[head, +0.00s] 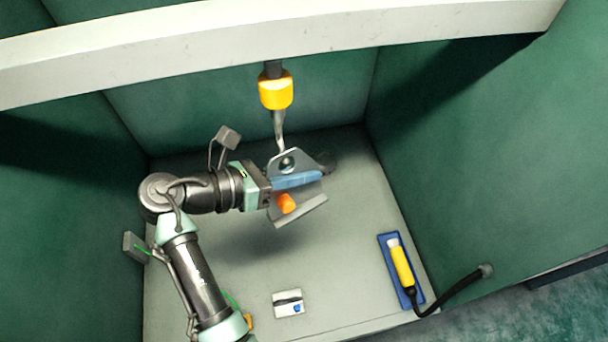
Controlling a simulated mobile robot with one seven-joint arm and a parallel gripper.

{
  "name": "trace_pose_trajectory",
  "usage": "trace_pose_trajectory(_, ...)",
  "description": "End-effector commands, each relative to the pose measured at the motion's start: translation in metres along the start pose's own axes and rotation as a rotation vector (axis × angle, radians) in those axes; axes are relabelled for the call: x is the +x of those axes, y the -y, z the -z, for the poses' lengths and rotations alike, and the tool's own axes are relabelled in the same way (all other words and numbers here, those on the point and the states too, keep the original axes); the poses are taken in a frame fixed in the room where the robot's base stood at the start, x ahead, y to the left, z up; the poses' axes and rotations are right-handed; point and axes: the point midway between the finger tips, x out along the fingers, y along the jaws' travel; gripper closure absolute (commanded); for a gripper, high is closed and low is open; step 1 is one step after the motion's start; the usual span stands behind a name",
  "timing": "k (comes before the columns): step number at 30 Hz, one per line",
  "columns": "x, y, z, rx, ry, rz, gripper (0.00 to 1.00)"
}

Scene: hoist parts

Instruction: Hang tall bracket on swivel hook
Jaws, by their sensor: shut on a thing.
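The swivel hook (279,124) hangs from a yellow block (276,91) under the pale overhead beam. Its lower end meets the top of the tall bracket in the picture. The tall bracket (305,212) is grey metal, with a holed upper plate, a slanted lower plate and an orange part. My gripper (296,181) comes from the left and is shut on the bracket; a blue bar runs across the bracket's middle. The bracket's hole is just below the hook's end. I cannot tell whether the hook tip passes through the hole.
A yellow hoist pendant (401,263) with a black cable lies on a blue tray (388,242) at the right. A small white box (288,310) lies at the front of the grey floor. Green walls enclose the sides and back. The floor's middle is clear.

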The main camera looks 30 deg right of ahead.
Motion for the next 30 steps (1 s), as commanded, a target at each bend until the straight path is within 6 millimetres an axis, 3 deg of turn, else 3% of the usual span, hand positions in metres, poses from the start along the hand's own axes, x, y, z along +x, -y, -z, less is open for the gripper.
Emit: trace_pose_trajectory(30, 0.009, -0.024, -0.001, 0.006, 0.004, 0.0, 1.0)
